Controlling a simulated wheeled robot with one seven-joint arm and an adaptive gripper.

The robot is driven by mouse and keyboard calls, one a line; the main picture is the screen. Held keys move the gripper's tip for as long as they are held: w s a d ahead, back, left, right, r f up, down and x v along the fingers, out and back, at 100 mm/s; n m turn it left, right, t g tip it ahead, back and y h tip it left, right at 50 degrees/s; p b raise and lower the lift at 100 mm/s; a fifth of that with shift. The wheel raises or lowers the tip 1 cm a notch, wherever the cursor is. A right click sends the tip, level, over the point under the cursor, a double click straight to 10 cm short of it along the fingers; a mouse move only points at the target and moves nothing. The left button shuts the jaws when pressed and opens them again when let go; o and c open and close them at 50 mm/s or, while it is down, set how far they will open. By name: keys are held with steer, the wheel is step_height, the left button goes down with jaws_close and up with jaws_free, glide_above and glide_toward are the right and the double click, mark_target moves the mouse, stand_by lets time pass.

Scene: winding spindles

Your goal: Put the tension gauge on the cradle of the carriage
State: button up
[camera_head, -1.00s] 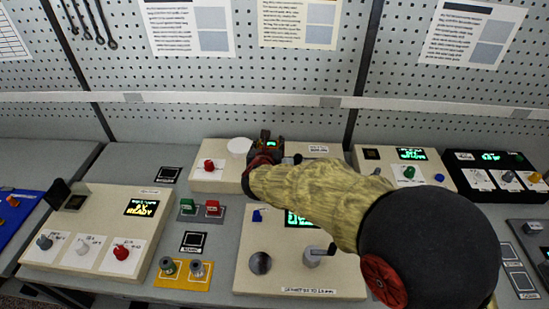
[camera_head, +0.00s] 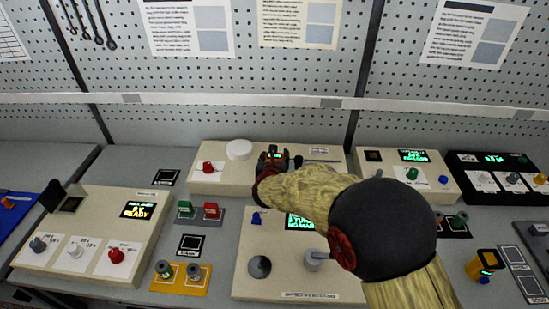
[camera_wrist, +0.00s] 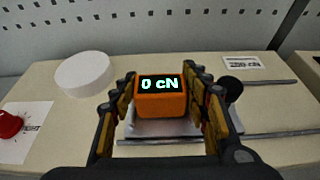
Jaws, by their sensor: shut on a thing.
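The tension gauge (camera_wrist: 161,103) is a small orange box with a lit display reading "0 cN" in the wrist view. My gripper (camera_wrist: 162,108) is shut on it, with one finger on each side. In the head view my gripper (camera_head: 272,165) is over the back beige console, and the gauge is mostly hidden there. The pale plate of the carriage (camera_wrist: 150,129) lies directly below the gauge, by a thin metal rod. I cannot tell whether the gauge touches the cradle, as its underside is hidden.
A white disc (camera_head: 239,149) and a red knob (camera_head: 208,167) lie left of my gripper on the same console (camera_head: 225,185). A dark round knob (camera_wrist: 232,88) is close on the right in the wrist view. A yellow device (camera_head: 484,265) stands at the right.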

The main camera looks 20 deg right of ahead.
steer(key=shift+f, duration=0.15)
steer(key=o, duration=1.3)
